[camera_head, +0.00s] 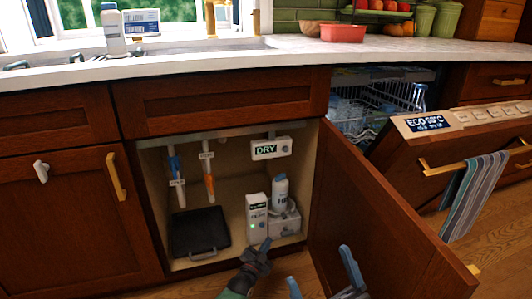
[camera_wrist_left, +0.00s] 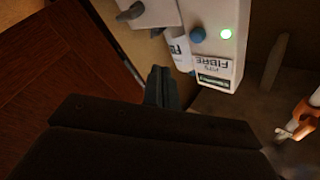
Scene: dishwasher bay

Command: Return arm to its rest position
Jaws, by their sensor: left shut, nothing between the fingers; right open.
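My left gripper (camera_head: 263,247) is at the front edge of the open under-sink cabinet, in front of a white box with a green light (camera_head: 257,217). It is shut and empty. In the left wrist view its closed fingers (camera_wrist_left: 160,76) point toward the same white box (camera_wrist_left: 221,45); whether they touch it I cannot tell. My right gripper (camera_head: 320,268) is at the bottom of the head view, by the open cabinet door (camera_head: 385,225). Its two blue-grey fingers are apart, with nothing seen between them.
The cabinet also holds a black tray (camera_head: 200,230), a white bottle (camera_head: 280,190) and a DRY unit (camera_head: 271,148). To the right, the dishwasher door (camera_head: 460,145) is partly open, with a striped towel (camera_head: 473,195) on its handle. The counter (camera_head: 300,45) runs above.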

